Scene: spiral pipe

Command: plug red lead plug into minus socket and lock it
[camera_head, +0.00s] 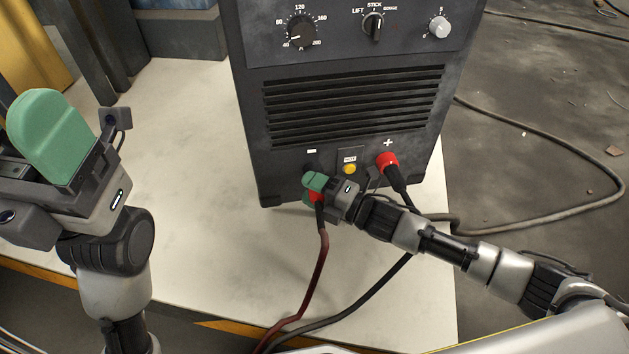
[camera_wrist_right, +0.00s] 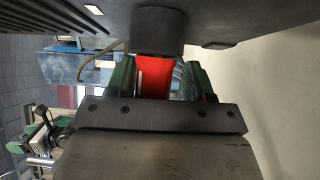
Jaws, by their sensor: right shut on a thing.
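The minus socket (camera_head: 310,167) is a dark round socket low on the front of the black welding machine, under the minus mark. My right gripper (camera_head: 316,188) is at this socket, its green fingers shut on the red lead plug (camera_head: 318,197). In the right wrist view the red plug (camera_wrist_right: 154,76) sits between the two green fingers, its far end up against the dark round socket (camera_wrist_right: 158,30). Whether it is seated or locked cannot be told. My left gripper (camera_head: 50,138) is at the left, away from the machine, showing one green finger pad.
Another red plug (camera_head: 388,162) with a black cable is at the plus socket, close to my right gripper. A yellow button (camera_head: 349,169) lies between the sockets. The red lead's cable (camera_head: 312,285) hangs down across the pale tabletop (camera_head: 190,150), which is otherwise clear left of the machine.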

